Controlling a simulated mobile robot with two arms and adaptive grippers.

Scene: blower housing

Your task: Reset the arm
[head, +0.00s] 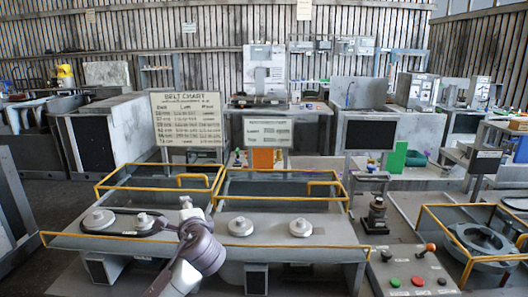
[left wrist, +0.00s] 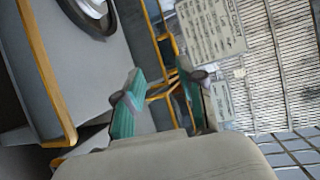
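My left arm rises from the bottom of the head view, in front of the grey blower housing table (head: 270,248). Its gripper (head: 187,208) is small there and partly hidden by the wrist. In the left wrist view the left gripper (left wrist: 160,85) shows two teal-padded fingers spread apart, with nothing between them. A black belt (head: 122,233) lies around two pale pulleys (head: 99,218) (head: 144,221) at the table's left. Part of the belt (left wrist: 100,30) shows top left in the wrist view. My right gripper is not in view.
Two bare pulleys (head: 241,226) (head: 300,227) stand right of my left arm. Yellow rails (head: 270,242) edge the table. A belt chart (head: 188,119) stands behind. A button panel (head: 415,275) is at lower right.

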